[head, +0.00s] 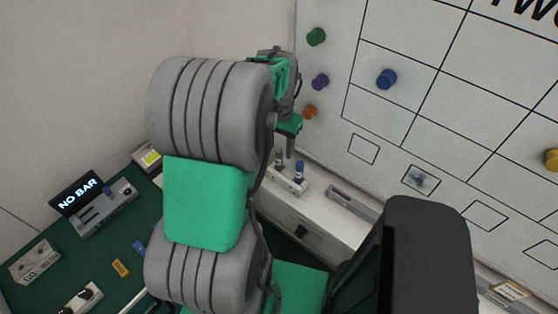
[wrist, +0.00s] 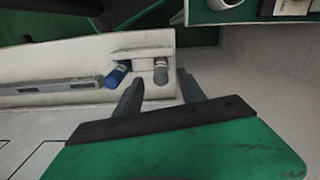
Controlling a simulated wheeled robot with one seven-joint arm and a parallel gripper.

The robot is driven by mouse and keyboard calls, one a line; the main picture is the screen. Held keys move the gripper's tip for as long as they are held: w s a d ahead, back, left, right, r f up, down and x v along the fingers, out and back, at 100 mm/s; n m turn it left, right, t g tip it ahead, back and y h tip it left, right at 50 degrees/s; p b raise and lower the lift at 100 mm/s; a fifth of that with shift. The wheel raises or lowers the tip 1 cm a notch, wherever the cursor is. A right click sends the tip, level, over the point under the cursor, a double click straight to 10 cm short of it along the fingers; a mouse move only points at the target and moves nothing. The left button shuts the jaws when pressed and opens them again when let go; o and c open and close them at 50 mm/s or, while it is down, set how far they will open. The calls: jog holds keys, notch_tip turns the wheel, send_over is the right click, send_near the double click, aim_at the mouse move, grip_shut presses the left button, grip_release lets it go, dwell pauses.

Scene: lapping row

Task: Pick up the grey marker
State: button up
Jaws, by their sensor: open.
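The grey marker (head: 279,158) stands in a small white holder (head: 290,185) at the foot of the whiteboard, beside a blue marker (head: 299,169). In the wrist view the grey marker (wrist: 161,70) shows between the tips of my gripper (wrist: 160,78). The blue marker (wrist: 117,75) is just left of the left finger. My gripper (head: 290,145) is open and empty, above the holder in the head view. I cannot tell how much height lies between the fingertips and the grey marker.
The whiteboard (head: 440,70) with coloured magnets rises close behind the holder. A white ledge (head: 290,212) runs under it, with a grey bar-shaped item (head: 352,203) to the right. A green table (head: 125,245) with several devices and a NO BAR display (head: 77,192) is at left.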

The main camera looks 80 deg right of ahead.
aim_at(279, 163)
notch_tip(279, 163, down, 5)
jog(key=shift+w+r+p, duration=0.1)
jog(key=shift+r+p, duration=0.05)
jog(key=shift+p, duration=0.35)
grip_shut()
